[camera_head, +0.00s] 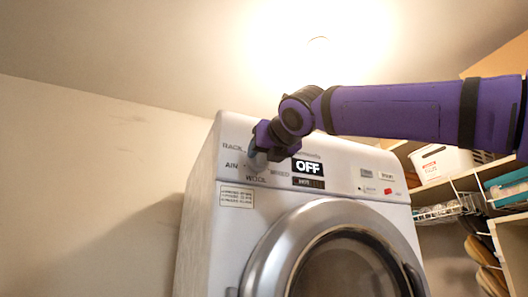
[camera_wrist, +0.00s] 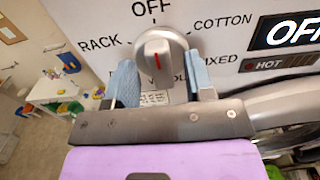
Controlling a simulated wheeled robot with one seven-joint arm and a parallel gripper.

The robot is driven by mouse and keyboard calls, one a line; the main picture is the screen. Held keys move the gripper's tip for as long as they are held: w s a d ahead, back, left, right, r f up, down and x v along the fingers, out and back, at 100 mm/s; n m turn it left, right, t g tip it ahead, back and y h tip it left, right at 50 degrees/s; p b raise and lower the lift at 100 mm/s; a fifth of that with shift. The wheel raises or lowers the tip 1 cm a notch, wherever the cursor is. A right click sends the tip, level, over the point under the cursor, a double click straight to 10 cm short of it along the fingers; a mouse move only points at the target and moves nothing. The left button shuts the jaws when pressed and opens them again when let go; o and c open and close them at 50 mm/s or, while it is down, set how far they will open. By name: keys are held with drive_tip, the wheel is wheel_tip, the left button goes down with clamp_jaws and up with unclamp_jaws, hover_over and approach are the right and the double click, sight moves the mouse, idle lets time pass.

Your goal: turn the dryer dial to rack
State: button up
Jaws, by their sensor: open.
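The dryer dial (camera_wrist: 155,62) is a grey-white knob with a red mark in the wrist view. The red mark stands nearly upright, towards the OFF label (camera_wrist: 152,7). The RACK label (camera_wrist: 98,44) is to the dial's upper left. My gripper (camera_wrist: 161,66) is open, with one blue-grey finger on each side of the dial and visible space beside the knob. In the head view my gripper (camera_head: 266,153) is at the dryer's control panel and hides most of the dial. The display (camera_head: 309,167) reads OFF.
The white dryer (camera_head: 200,205) has a round door (camera_head: 262,262) below the panel. Shelves with a white bin (camera_head: 440,163) stand to the right. A bare wall is to the left. The wrist view also shows a small table with colourful items (camera_wrist: 55,92) at the left.

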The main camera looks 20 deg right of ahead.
drive_tip(key=shift+w, duration=0.15)
clamp_jaws()
drive_tip(key=shift+m, duration=0.3)
